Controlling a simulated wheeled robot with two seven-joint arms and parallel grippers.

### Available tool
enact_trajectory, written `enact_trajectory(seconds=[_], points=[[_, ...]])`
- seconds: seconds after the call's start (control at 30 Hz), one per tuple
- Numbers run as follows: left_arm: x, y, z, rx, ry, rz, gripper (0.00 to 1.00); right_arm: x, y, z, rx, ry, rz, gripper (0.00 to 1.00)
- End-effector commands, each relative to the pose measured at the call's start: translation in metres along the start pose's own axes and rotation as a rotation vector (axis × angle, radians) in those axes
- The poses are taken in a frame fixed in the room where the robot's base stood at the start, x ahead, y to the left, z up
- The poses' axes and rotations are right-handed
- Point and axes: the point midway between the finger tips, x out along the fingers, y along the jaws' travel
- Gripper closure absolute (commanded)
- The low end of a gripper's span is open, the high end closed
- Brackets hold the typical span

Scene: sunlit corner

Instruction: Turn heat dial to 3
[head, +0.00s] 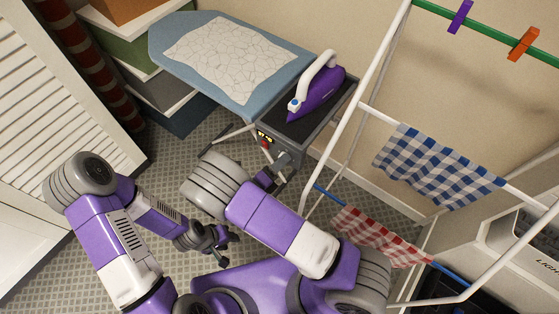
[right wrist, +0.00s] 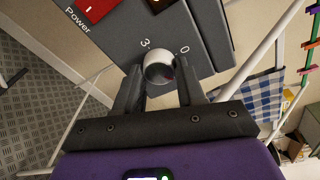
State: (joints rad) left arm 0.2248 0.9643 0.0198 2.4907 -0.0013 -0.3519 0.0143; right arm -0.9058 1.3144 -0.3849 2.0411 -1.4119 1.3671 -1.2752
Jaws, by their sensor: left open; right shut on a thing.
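The heat dial (right wrist: 158,68) is a round light knob on the dark grey panel (right wrist: 150,30) of the ironing station. The figures 3 and 0 are printed beside it. A small reddish mark shows on its face, but I cannot read exactly where it points. My right gripper (right wrist: 160,88) is shut on the dial, one finger on each side. In the head view my right gripper (head: 274,174) is at the front of the panel, and my arm partly covers it. My left gripper (head: 216,240) is open and empty, low above the floor.
A red Power switch (right wrist: 87,8) is near the dial. A purple iron (head: 318,92) rests on the station, beside the blue ironing board (head: 225,62). A white drying rack (head: 365,85) with checked cloths stands close on the right. Stacked boxes (head: 150,55) stand behind left.

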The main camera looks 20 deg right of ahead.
Motion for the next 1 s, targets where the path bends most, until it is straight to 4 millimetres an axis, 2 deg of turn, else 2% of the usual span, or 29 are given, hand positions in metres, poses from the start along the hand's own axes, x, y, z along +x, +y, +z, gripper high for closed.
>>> enact_trajectory(seconds=[0.47, 1.0], points=[[-0.004, 0.001, 0.000, 0.000, 0.000, 0.000, 0.57, 0.000, 0.001, -0.001, 0.449, -0.030, 0.043, 0.92], [0.008, -0.003, 0.000, 0.000, 0.000, 0.000, 0.57, 0.000, 0.002, -0.002, 0.960, -0.063, 0.092, 0.92]])
